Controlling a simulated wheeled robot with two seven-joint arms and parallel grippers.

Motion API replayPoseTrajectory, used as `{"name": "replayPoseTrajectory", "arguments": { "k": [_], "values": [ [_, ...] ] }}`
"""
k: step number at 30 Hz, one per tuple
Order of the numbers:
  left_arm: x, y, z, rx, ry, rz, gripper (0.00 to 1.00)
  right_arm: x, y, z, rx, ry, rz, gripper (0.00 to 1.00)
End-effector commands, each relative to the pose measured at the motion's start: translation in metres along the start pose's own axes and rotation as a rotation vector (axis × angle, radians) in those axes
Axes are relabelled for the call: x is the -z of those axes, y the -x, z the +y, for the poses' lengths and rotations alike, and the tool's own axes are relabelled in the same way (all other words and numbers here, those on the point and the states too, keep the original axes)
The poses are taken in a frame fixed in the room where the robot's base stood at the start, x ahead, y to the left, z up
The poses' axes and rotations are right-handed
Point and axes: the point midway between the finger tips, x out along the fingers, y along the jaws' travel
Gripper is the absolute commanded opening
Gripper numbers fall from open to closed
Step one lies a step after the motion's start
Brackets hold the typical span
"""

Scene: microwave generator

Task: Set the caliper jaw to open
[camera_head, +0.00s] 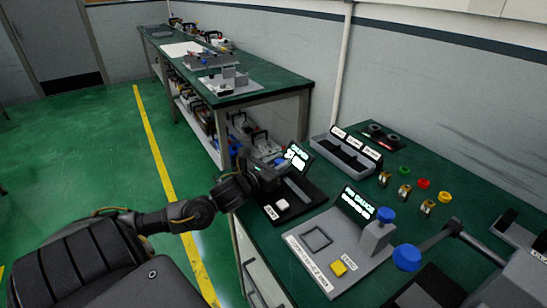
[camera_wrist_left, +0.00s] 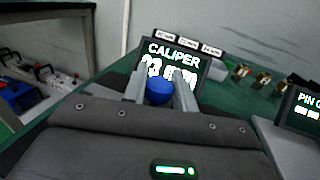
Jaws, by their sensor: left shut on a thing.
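The caliper stands at the left edge of the green bench, with a black base (camera_head: 311,200), a grey bar and a lit display (camera_head: 297,156). In the left wrist view the display (camera_wrist_left: 174,49) reads CALIPER with a figure in mm, partly covered by my fingers. A blue knob (camera_wrist_left: 158,93) sits between the two fingers of my left gripper (camera_wrist_left: 160,84), which is shut on it. In the head view my left gripper (camera_head: 281,169) is at the caliper's left side, and its arm hides the knob there. My right gripper is not in view.
A gauge fixture (camera_head: 322,264) with a yellow button and blue knob stands to the right of the caliper. A grey labelled tray (camera_head: 343,156) is behind. Several coloured caps and brass pieces lie farther right. A second bench (camera_head: 262,94) stands beyond.

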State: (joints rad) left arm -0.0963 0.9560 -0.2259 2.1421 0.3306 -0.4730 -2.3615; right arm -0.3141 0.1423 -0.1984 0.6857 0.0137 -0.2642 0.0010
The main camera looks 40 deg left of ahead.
Motion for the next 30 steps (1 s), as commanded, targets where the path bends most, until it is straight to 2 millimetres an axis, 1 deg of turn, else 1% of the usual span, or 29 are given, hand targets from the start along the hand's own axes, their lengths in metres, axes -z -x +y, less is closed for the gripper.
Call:
{"name": "replayPoseTrajectory", "arguments": {
  "k": [1, 4, 9, 14, 15, 19, 20, 27, 30],
  "values": [
    [0.001, 0.003, -0.011, 0.003, 0.008, -0.003, 0.00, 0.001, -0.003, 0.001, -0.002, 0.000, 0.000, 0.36],
    [0.001, 0.006, -0.024, 0.003, 0.005, -0.002, 0.00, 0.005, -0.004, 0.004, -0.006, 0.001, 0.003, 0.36],
    [0.000, 0.008, -0.030, 0.004, 0.000, 0.000, 0.00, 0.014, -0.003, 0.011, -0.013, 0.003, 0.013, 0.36],
    [0.001, 0.008, -0.030, 0.006, 0.000, 0.002, 0.00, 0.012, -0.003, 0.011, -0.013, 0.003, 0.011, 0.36],
    [0.001, 0.008, -0.031, 0.007, 0.000, 0.002, 0.30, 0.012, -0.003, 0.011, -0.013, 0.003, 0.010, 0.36],
    [0.001, 0.008, -0.030, 0.005, 0.001, 0.002, 0.47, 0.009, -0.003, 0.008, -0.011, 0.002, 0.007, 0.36],
    [0.001, 0.008, -0.030, 0.005, 0.001, 0.002, 0.50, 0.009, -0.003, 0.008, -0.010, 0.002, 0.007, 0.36],
    [0.001, 0.008, -0.028, 0.001, 0.000, 0.001, 0.50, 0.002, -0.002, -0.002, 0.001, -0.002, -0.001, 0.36],
    [0.001, 0.011, -0.028, 0.002, 0.000, 0.002, 0.50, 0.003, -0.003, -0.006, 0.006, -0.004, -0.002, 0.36]
  ]
}}
